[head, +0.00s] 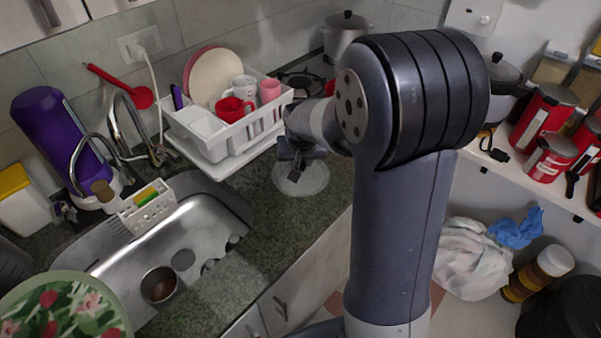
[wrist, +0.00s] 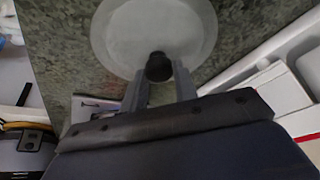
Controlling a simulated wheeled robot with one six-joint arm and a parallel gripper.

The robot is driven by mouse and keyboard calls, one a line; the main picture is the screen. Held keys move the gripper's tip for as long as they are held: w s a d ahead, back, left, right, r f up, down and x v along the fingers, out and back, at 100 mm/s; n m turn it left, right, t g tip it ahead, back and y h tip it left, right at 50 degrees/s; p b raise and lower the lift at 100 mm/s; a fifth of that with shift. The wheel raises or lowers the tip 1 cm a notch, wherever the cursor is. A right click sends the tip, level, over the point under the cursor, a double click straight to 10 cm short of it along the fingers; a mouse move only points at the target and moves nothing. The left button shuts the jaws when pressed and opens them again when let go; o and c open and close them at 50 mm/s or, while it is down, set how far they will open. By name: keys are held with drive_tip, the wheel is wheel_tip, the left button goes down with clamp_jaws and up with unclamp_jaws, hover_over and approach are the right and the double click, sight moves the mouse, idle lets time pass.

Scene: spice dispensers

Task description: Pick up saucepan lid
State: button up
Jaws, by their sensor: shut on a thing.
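The saucepan lid (head: 301,179) is a round, pale, see-through disc at the countertop between the sink and the stove. In the wrist view the lid (wrist: 150,28) fills the top middle, with its dark round knob (wrist: 159,66) towards me. My gripper (head: 295,166) is above the lid, and in the wrist view its two fingers (wrist: 160,78) are shut on the knob, one on each side. I cannot tell whether the lid touches the counter or is slightly raised. Part of the lid is hidden behind the gripper in the head view.
A white dish rack (head: 222,150) with plates and mugs stands just behind and left of the lid. The sink (head: 190,240) is to the left. A pot (head: 346,38) stands at the back. Bare granite counter (head: 262,205) lies in front of the lid.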

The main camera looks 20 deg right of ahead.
clamp_jaws()
drive_tip(key=shift+r, duration=0.1)
